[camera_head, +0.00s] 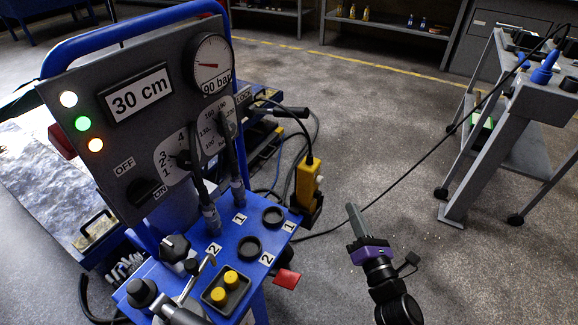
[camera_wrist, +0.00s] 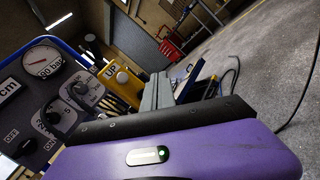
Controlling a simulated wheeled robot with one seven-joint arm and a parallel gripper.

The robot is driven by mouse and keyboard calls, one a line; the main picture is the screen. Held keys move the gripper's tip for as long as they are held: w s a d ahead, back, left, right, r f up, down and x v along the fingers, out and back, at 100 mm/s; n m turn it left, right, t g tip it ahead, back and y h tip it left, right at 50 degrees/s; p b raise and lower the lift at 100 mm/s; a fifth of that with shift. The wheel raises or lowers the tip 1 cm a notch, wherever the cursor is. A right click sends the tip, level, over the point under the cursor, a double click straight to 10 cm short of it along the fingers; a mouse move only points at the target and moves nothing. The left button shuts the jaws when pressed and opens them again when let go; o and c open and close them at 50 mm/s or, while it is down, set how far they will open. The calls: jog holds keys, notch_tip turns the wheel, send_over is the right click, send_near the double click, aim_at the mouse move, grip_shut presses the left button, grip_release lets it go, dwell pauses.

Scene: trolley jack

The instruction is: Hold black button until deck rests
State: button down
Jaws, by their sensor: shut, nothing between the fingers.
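A yellow pendant box (camera_head: 308,178) hangs at the right side of the blue control console, with a black cable from its top. In the wrist view the pendant (camera_wrist: 122,78) shows an "UP" label and a pale round button; I cannot make out a black button on it. My gripper (camera_head: 353,212) is to the right of the pendant, apart from it, fingers shut and empty, pointing up and left. In the wrist view the fingers (camera_wrist: 158,92) appear right of the pendant. I cannot clearly tell the deck.
The console panel (camera_head: 70,125) carries lit lamps, a 90 bar gauge (camera_head: 211,64), levers and a rotary switch. Two yellow buttons (camera_head: 225,287) sit on its blue shelf. A grey trolley (camera_head: 480,150) stands right, with a cable crossing toward the pendant. Floor between is mostly clear.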

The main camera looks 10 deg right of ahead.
aim_at(319, 195)
jog(key=s+d+p, duration=0.1)
jog(key=p, duration=0.1)
jog(key=s+d+p, duration=0.1)
jog(key=p, duration=0.1)
jog(key=shift+d, duration=0.35)
dwell(0.4)
jog(key=w+a+b, duration=0.5)
jog(key=a, duration=0.2)
dwell(0.3)
jog(key=shift+w+a, duration=0.1)
jog(key=shift+a, duration=0.05)
dwell(1.9)
